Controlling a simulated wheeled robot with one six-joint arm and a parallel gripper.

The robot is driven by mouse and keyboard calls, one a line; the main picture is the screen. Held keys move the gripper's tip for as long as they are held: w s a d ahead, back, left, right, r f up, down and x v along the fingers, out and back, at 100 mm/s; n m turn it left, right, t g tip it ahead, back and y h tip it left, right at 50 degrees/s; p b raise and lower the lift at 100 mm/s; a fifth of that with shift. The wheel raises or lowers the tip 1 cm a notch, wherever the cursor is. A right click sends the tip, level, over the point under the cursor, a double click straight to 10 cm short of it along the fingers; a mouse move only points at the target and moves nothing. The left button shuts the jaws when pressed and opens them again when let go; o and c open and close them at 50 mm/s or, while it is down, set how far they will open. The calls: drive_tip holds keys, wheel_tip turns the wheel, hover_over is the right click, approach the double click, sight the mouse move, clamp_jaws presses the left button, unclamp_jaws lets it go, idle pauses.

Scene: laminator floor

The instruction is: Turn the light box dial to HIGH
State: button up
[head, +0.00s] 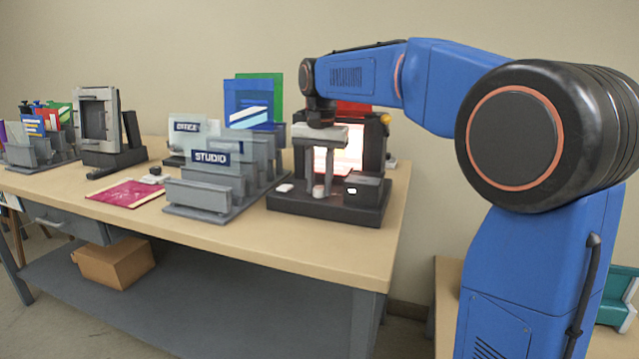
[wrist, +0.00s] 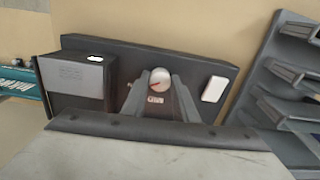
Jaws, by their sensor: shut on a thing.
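The light box (head: 375,214) stands at the right end of the bench, with a black base and a lit, glowing panel (head: 352,150). Its dial (head: 319,192) is a small pale knob at the base's front. In the wrist view the dial (wrist: 158,74) is a round white knob with a red pointer mark, which looks turned toward the left. A small label (wrist: 155,100) beside it is too small to read. My gripper (head: 319,186) reaches down from above, its two grey fingers on either side of the dial and shut on it. The fingers also show in the wrist view (wrist: 160,84).
A dark block with a grey face (wrist: 82,78) and a white switch-like piece (wrist: 214,89) flank the dial. A grey stepped rack with a STUDIO sign (head: 212,190) stands close left of the light box. A magenta sheet (head: 128,193) lies farther left.

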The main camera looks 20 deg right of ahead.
sight(321, 188)
idle(0.3)
drive_tip(key=o, duration=1.1)
drive_tip(key=shift+c, duration=0.2)
wheel_tip(321, 188, up, 17)
drive_tip(key=shift+d+r, duration=0.15)
drive_tip(key=shift+r, duration=0.05)
drive_tip(key=shift+s, duration=0.15)
